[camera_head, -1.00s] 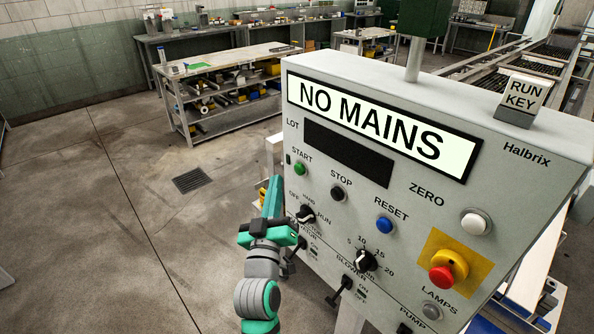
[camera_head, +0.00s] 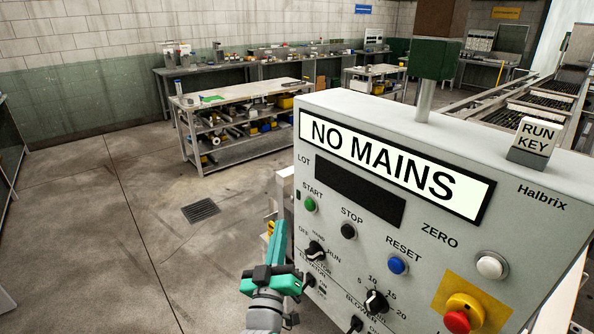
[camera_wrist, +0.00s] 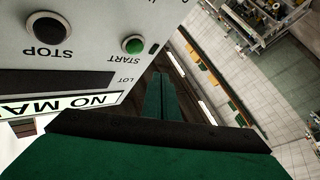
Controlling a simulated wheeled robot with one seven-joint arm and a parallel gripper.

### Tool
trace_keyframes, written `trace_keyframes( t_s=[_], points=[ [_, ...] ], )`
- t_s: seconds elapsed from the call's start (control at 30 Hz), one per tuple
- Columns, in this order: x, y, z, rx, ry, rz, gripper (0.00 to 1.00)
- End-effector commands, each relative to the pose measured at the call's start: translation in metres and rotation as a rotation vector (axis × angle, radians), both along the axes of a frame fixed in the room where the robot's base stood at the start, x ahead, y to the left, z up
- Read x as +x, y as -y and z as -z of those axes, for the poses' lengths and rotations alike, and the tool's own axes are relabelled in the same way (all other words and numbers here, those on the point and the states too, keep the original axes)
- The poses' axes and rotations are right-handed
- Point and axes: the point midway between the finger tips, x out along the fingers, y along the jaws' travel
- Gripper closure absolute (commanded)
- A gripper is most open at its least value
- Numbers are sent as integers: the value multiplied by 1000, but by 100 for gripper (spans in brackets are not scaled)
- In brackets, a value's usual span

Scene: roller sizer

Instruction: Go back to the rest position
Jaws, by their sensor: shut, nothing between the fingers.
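My gripper (camera_head: 279,236) is shut and empty, just left of the grey control panel (camera_head: 400,142) in the head view. The panel fills the upper left of that view, upside down, with the green START button (camera_wrist: 133,44) and the dark STOP button (camera_wrist: 47,29) close by. I cannot tell whether the gripper touches the panel.
The panel's display (camera_head: 395,168) reads NO MAINS. A RUN KEY block (camera_head: 532,138) stands on its top. A red and yellow emergency stop (camera_head: 461,315) is low on the right. A workbench (camera_head: 240,97) stands behind. The floor (camera_head: 95,235) to the left is clear around a drain grate (camera_head: 201,210).

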Motion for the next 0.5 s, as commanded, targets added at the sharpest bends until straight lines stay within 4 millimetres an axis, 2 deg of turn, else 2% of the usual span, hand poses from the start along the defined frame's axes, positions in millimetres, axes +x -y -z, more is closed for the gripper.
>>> trace_keyframes(
  t_s=[0.27, 0.5],
  points=[
    [-51, 1, 95, 21, -95, -76, 100],
    [-114, 2, 166, 71, -176, -140, 100]
  ],
)
